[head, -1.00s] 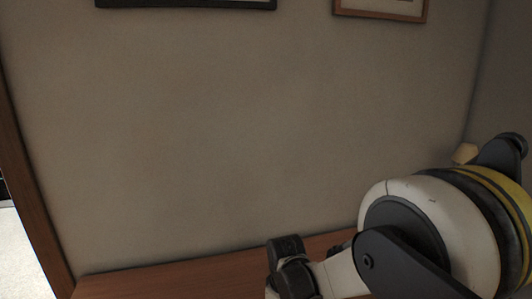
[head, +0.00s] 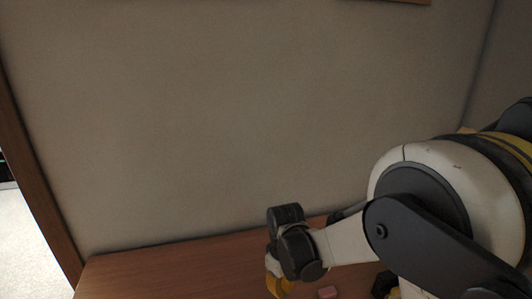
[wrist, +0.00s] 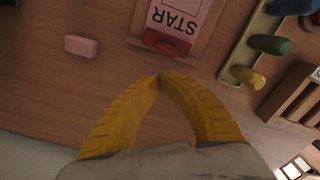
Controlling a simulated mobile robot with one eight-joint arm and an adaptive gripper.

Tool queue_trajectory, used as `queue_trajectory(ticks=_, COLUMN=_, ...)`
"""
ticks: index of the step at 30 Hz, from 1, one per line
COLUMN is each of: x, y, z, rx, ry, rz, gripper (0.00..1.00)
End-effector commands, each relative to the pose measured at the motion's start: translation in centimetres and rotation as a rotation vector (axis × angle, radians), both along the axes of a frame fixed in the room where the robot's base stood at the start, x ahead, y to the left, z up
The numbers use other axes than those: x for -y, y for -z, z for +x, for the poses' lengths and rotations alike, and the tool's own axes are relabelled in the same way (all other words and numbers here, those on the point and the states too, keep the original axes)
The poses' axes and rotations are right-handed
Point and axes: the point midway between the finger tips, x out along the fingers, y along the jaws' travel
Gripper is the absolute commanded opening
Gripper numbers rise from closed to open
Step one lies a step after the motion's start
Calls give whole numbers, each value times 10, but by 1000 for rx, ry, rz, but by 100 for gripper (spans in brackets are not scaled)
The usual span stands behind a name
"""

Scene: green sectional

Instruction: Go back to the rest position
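My gripper (wrist: 159,78) shows two yellow fingers in the wrist view, with their tips together and nothing seen between them. The fingers point over a brown wooden tabletop (wrist: 110,75). In the head view a yellow part of my gripper (head: 278,286) shows at the bottom, above the tabletop (head: 190,268), partly cut off by the picture edge. My white and dark arm fills the lower right there.
In the wrist view, a small pink block (wrist: 82,46) lies left of a box marked "STAR" (wrist: 178,20). A rack with coloured pegs (wrist: 238,55) and a dark slotted wooden holder (wrist: 291,91) lie at right. A bare wall (head: 240,120) stands behind the table.

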Motion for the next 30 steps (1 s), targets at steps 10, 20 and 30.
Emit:
queue_trajectory(ticks=10, x=0, y=-23, z=0, rx=0, ry=0, rz=0, gripper=0)
queue_trajectory(ticks=20, x=7, y=-36, z=-3, rx=21, ry=31, rz=6, gripper=0)
queue_trajectory(ticks=30, x=73, y=-140, z=-48, rx=243, ry=335, rz=85, gripper=0)
